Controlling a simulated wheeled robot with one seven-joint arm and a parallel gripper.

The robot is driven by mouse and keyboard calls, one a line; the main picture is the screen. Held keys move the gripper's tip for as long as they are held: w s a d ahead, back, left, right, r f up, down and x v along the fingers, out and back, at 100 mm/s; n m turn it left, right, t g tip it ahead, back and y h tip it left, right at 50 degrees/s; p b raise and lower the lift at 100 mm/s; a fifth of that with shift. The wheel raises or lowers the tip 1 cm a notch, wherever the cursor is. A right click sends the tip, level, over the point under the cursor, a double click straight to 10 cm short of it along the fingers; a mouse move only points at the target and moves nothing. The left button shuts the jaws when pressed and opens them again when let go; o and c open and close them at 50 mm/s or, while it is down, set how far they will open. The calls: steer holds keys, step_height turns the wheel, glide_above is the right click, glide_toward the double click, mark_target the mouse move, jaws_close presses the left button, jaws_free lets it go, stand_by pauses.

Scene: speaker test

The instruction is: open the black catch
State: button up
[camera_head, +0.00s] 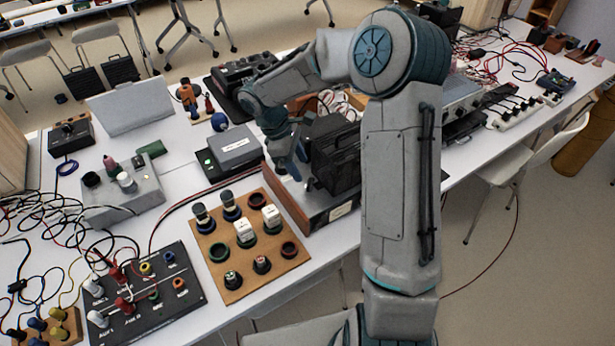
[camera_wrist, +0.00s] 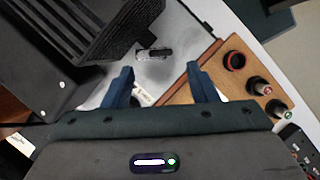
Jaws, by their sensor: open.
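A small black catch (camera_wrist: 153,54) shows in the wrist view on a pale grey panel (camera_wrist: 178,30), just beyond my fingertips. My gripper (camera_wrist: 159,72) is open, its two blue fingers apart with nothing held between them. The catch lies ahead of the gap between the fingers, and I see no contact. In the head view my gripper (camera_head: 300,158) points down at the left side of a black ribbed box (camera_head: 336,160) on a wooden base (camera_head: 288,203). The catch is too small or hidden to make out clearly there.
A wooden board (camera_head: 215,270) with several knobs and sockets is close to the left. A black panel (camera_head: 150,300) with cables lies at the front left. A grey box (camera_head: 235,148) stands behind. The bench's front edge (camera_head: 300,275) is near.

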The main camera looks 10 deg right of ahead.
mark_target(309, 182)
steer(key=x, duration=0.6)
steer(key=c, duration=1)
